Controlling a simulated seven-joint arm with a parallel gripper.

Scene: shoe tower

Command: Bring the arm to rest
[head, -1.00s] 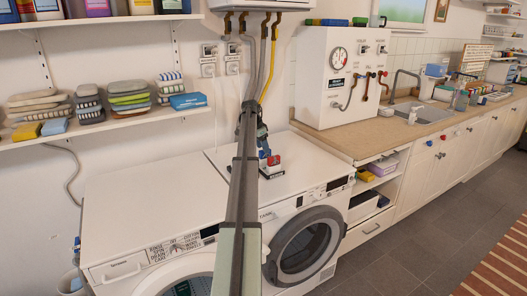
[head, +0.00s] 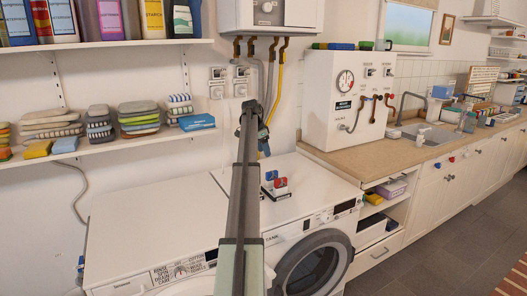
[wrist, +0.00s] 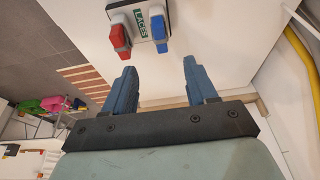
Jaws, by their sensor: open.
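My gripper (wrist: 160,72) is open, with its two blue fingers apart and nothing between them. In the head view it is at the far end of my arm, partly hidden by the arm, above the white machine tops. A small holder labelled LACES (wrist: 151,22), with a red piece (wrist: 120,34) and a blue piece (wrist: 159,28), lies beyond the fingertips in the wrist view, apart from them. In the head view the holder (head: 276,191) sits on the right machine's top (head: 305,183).
A shelf (head: 130,140) with folded stacks and a blue box (head: 197,122) is at the left wall. Pipes (head: 277,85) run down behind the gripper. A white box with a gauge (head: 342,105) stands on the counter at right. The left machine's top (head: 150,225) is clear.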

